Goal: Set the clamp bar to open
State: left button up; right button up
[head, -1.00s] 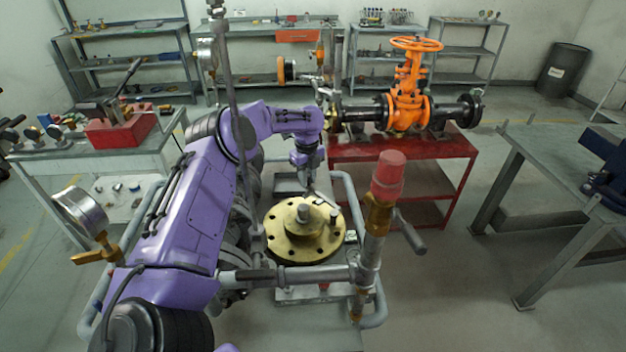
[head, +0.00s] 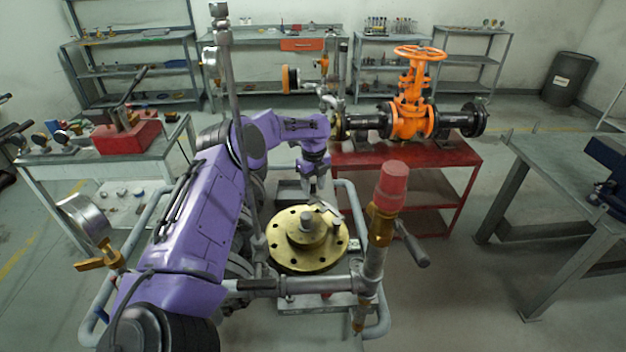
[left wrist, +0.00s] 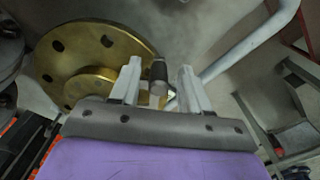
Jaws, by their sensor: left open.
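A brass flanged disc (head: 290,258) with a raised hub sits in front of me, and it also shows at the left of the left wrist view (left wrist: 118,48). My left gripper (head: 322,198) reaches down over its far right edge. In the left wrist view the two pale fingers of my left gripper (left wrist: 158,88) are apart. A short grey bar with a dark end (left wrist: 159,74), likely the clamp bar, shows between them, with no clear contact on either finger. Its far end is hidden. My right gripper is not in view.
A red-capped pipe post (head: 392,190) with a side lever (head: 410,245) stands close on the right. A pressure gauge (head: 85,218) stands at left. An orange gate valve (head: 410,100) rests on a red table (head: 440,160) behind. Grey pipe rails surround the disc.

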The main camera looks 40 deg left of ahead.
pick_arm(q)
notch_tip(320, 180, up, 9)
jog(key=shift+r+b, duration=0.2)
jog(key=shift+b, duration=0.65)
jog(key=shift+r, duration=0.55)
